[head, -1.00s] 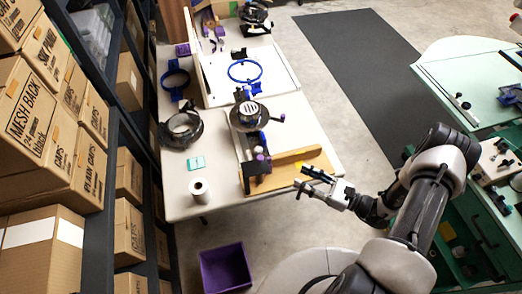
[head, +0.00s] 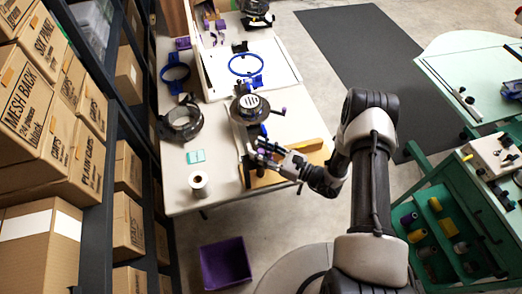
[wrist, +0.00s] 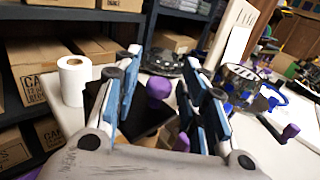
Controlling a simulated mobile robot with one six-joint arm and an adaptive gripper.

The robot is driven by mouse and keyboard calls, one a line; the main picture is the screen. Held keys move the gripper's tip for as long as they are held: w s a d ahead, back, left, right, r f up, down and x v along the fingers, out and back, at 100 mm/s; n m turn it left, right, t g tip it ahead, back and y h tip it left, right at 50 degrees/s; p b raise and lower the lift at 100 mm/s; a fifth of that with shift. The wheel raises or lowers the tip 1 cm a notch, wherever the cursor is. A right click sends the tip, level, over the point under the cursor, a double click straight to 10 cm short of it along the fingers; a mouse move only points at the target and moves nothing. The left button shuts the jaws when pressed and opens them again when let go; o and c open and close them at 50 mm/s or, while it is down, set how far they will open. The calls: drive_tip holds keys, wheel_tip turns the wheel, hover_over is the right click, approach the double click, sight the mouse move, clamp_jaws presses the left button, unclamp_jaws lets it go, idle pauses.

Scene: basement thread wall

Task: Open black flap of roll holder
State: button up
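My gripper (head: 265,150) is over the front of the table in the head view, beside the black and wooden fixture (head: 247,172). In the wrist view my gripper (wrist: 163,75) is open, its blue-padded fingers spread apart. A dark flat panel, seemingly the black flap (wrist: 142,112), shows between and behind the fingers. A purple knob (wrist: 158,88) stands between the fingers in that view. I cannot tell whether a finger touches the panel or knob. My gripper partly hides the fixture in the head view.
A white roll (head: 199,184) stands at the table's (head: 181,208) front left; it also shows in the wrist view (wrist: 74,82). A round metal device (head: 250,107) is behind the fixture. A black ring-shaped part (head: 181,122) lies left. A purple bin (head: 225,263) is on the floor.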

drive_tip(key=shift+c, duration=0.5)
clamp_jaws()
drive_tip(key=shift+a, duration=0.1)
